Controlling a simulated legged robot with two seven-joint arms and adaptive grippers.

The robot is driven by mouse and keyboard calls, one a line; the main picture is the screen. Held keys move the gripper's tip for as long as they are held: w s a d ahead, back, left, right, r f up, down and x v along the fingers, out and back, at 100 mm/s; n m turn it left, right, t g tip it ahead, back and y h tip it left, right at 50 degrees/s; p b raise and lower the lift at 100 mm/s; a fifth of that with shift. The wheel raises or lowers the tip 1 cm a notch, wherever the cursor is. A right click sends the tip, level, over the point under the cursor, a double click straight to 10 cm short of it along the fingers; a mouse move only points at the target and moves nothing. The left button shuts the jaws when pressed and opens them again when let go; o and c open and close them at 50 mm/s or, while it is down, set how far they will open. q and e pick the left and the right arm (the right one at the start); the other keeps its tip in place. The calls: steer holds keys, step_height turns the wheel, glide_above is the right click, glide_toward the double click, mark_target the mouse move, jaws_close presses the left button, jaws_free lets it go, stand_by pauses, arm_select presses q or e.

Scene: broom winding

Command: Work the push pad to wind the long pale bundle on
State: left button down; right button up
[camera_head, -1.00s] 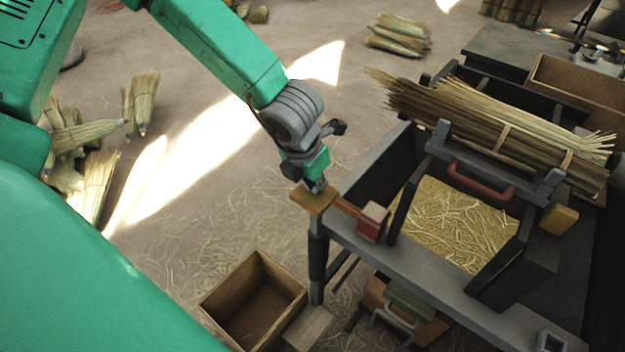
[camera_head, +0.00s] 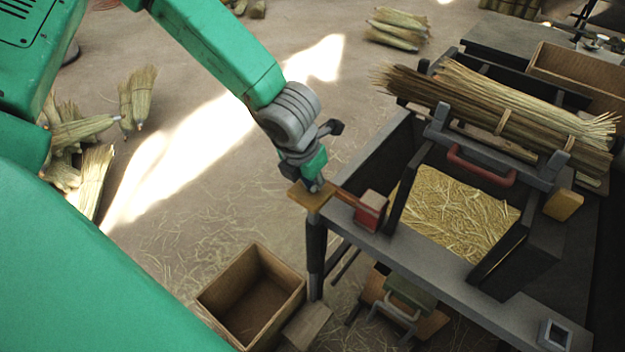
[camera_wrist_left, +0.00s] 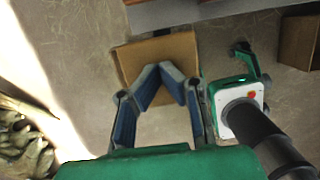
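The push pad is a flat tan wooden square (camera_head: 310,197) at the end of a reddish bar, by the left corner of the dark bench. My left gripper (camera_head: 315,187) is right over the pad, fingers pointing down at it. In the left wrist view the fingertips (camera_wrist_left: 167,74) are together over the pad (camera_wrist_left: 183,50); nothing shows between them. Contact with the pad cannot be told for certain. The long pale bundle (camera_head: 535,104) lies across the machine at the right, behind a browner bundle (camera_head: 470,110) tied with bands. My right gripper is out of view.
A straw-filled bay (camera_head: 455,215) lies in the bench, below a red handle (camera_head: 480,168). A red block (camera_head: 371,210) sits beside the pad. An open wooden box (camera_head: 250,297) stands on the floor below. Brooms (camera_head: 95,165) lie at the left.

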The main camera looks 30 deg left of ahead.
arm_select(q)
steer(key=shift+s+f+b, duration=0.15)
steer(key=shift+f+b, duration=1.5)
steer(key=shift+f, duration=0.95)
steer(key=w+p+v, duration=0.1)
steer(key=p+v, duration=0.6)
steer(key=w+p+v, duration=0.1)
steer(key=p+v, duration=0.2)
steer(key=shift+w+r, duration=0.3)
steer(key=shift+r, duration=0.35)
steer(key=shift+f, duration=0.15)
